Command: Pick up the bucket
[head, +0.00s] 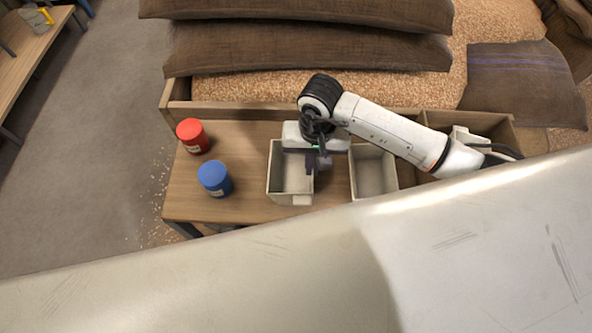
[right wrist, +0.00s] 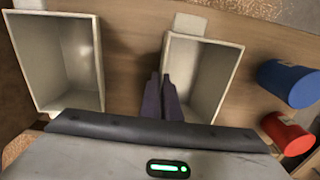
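Two beige open-topped buckets stand on a wooden bench. The left bucket (head: 276,188) also shows in the right wrist view (right wrist: 222,62), on the right there. The right bucket (head: 374,174) shows at the left of the wrist view (right wrist: 68,62). Both look empty. My right gripper (head: 318,161) is at the left bucket's side wall facing the other bucket. In the wrist view its two dark fingers (right wrist: 162,84) point down close together at that wall's rim, with a narrow gap between them. I cannot tell whether they clamp the wall. My left gripper is not in view.
A red can (head: 192,136) and a blue can (head: 215,179) stand on the bench (head: 240,205) at left. Behind are brown sacks (head: 310,50) on a grain-filled wooden bin (head: 260,88). A large pale metal surface (head: 250,270) covers the foreground.

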